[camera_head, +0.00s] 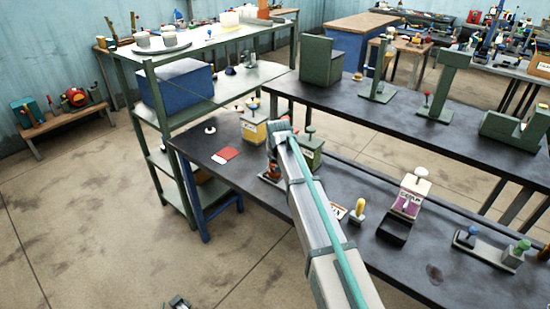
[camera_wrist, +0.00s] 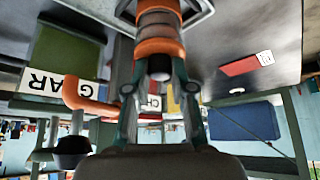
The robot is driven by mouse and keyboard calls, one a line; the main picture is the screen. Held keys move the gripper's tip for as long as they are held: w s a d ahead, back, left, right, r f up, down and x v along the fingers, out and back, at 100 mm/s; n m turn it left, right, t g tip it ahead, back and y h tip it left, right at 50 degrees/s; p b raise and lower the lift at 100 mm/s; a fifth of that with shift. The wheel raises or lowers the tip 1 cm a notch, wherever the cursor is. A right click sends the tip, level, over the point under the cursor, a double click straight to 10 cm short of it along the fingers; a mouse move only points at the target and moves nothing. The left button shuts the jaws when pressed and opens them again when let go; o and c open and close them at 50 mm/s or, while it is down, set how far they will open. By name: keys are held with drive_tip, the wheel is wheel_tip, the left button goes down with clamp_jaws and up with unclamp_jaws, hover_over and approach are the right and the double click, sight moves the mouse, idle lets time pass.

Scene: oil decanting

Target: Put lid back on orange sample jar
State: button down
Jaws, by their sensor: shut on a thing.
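My gripper (camera_wrist: 160,82) is shut on the dark and pale knob (camera_wrist: 160,68) of the orange lid (camera_wrist: 158,47), its fingers on either side. In the wrist view, which looks upside down, the orange and brown sample jar (camera_wrist: 158,22) is lined up beyond the lid. They look close together or touching; I cannot tell whether the lid is seated. My arm hides the fingers and most of the jar there.
A green container (camera_head: 310,148) and a yellow one (camera_head: 254,130) stand close by.

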drive_tip(key=shift+c, duration=2.2)
unclamp_jaws()
drive_tip(key=shift+r, duration=0.1)
drive_tip(key=shift+r+p, duration=1.45)
drive_tip(key=shift+r, duration=2)
clamp_jaws()
